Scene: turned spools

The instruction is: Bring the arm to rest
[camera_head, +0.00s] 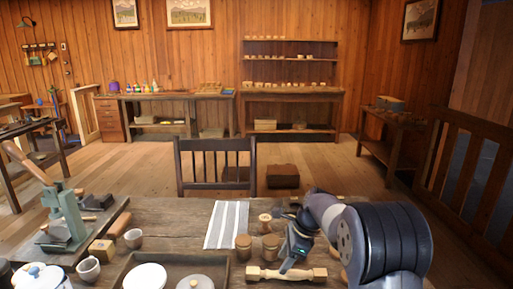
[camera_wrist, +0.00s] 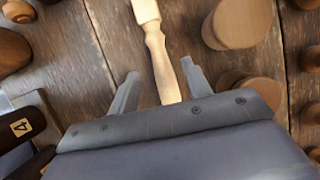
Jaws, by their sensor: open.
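My arm reaches in from the right in the head view, with my gripper (camera_head: 287,264) low over the front of the wooden table (camera_head: 170,222). A pale turned wooden piece (camera_head: 262,274) lies just below the gripper there. In the wrist view my gripper (camera_wrist: 160,70) is open, its two fingers spread apart. The turned piece (camera_wrist: 155,45) shows between the fingers, with a visible gap on both sides. Its near end is hidden by the gripper body. I cannot tell the height of the fingers above it.
Wooden spools (camera_head: 265,218) and round wooden pieces (camera_head: 271,246) stand close to the gripper. A striped cloth (camera_head: 227,225) lies left of them. A dark tray (camera_head: 128,262) holds white round things. A green press (camera_head: 66,215) and cups (camera_head: 89,268) stand at left. A chair (camera_head: 216,145) stands behind the table.

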